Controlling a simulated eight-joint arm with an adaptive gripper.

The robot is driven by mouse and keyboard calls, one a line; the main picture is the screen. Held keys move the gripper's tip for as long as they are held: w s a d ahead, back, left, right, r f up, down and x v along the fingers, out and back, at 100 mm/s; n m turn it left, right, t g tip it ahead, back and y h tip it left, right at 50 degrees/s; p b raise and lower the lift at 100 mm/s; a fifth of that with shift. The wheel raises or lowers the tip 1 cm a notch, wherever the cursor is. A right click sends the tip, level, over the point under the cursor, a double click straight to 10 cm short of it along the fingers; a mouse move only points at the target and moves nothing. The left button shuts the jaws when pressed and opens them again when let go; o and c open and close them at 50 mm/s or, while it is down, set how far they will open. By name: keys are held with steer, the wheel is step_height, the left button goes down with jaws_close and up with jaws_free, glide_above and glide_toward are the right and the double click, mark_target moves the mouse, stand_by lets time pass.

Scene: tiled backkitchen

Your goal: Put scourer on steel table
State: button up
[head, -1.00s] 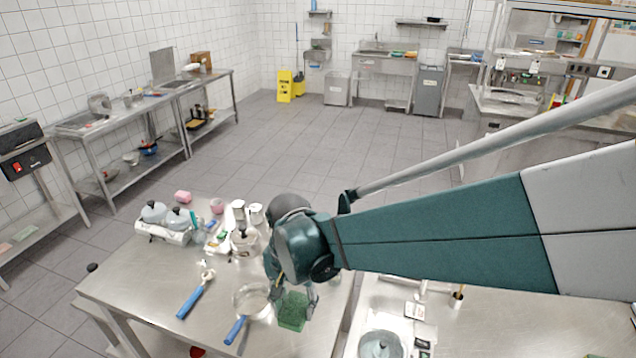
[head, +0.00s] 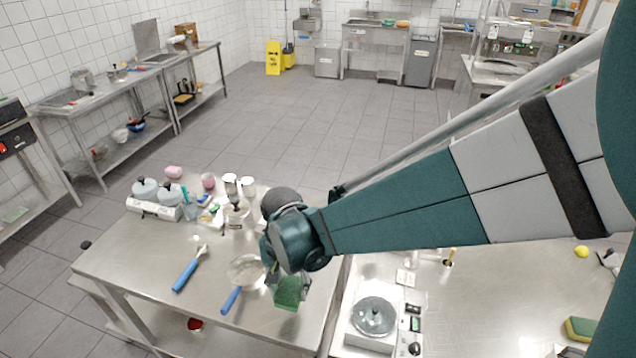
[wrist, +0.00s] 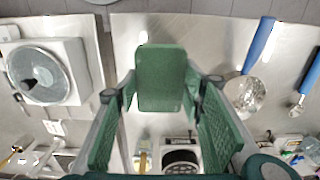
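The green scourer (head: 288,292) is at the end of my gripper, over the front right part of the steel table (head: 140,262). In the wrist view the scourer (wrist: 161,80) lies between the two fingertips, which press on its left and right sides. My gripper (wrist: 160,90) is shut on it, with the fingers spread to its width. My gripper (head: 287,284) points down in the head view and partly hides the scourer's upper end. I cannot tell whether the scourer touches the table top.
A strainer with a blue handle (head: 231,300) lies just left of the scourer. A blue-handled utensil (head: 186,275) lies farther left. Canisters and small items crowd the table's back. A scale-like appliance (head: 374,318) stands right on the adjoining counter, with a yellow-green sponge (head: 581,329) farther right.

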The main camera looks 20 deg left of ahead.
mark_target(291, 298)
steer(key=shift+f, duration=2.55)
steer(key=shift+f, duration=2.1)
steer(key=shift+f+b, duration=0.1)
steer(key=shift+b, duration=0.25)
steer(key=shift+o, duration=1)
steer(key=o, duration=0.4)
steer(key=shift+o, duration=0.2)
